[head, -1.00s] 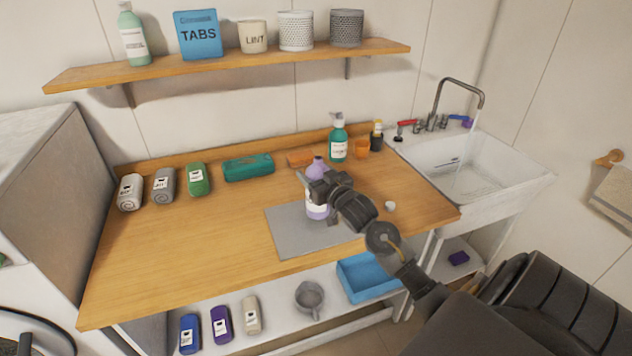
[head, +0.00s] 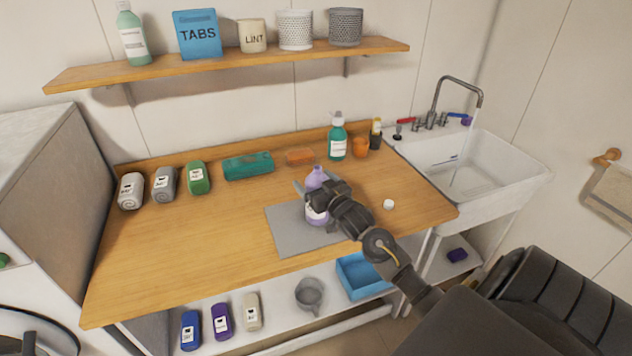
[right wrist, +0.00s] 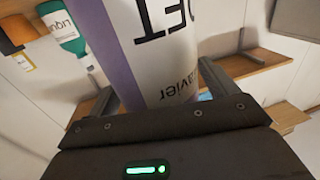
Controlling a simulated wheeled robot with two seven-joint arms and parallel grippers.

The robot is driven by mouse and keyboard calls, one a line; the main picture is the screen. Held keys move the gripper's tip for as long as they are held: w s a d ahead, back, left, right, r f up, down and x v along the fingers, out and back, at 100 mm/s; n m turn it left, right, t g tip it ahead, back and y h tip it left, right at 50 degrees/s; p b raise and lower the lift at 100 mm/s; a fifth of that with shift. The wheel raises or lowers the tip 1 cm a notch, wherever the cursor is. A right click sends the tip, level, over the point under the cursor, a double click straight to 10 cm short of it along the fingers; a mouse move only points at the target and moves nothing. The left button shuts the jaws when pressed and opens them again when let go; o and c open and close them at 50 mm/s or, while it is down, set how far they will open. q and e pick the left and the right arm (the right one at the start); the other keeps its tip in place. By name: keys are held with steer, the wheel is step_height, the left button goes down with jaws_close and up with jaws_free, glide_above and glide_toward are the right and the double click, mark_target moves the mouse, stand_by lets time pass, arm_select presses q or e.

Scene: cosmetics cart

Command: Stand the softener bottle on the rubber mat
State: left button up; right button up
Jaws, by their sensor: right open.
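The softener bottle (head: 315,177), lavender with a white label, stands upright on the grey rubber mat (head: 288,238). My right gripper (head: 316,203) is open around the bottle, with one finger on each side of it. In the right wrist view the bottle (right wrist: 165,45) fills the space between the fingers, and its label appears upside down. My left gripper is out of view.
A teal pump bottle (head: 337,140), an orange cup (head: 360,148) and a white cap (head: 388,204) are on the worktop (head: 180,250). Several bottles line its left back edge. The sink (head: 475,170) is at right. The front left of the worktop is clear.

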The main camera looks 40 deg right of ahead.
steer(key=shift+r, duration=0.1)
steer(key=s+a+b, duration=0.1)
steer(key=s+b, duration=0.1)
steer(key=s, duration=1)
steer(key=shift+a+b, duration=0.3)
steer(key=shift+a, duration=0.05)
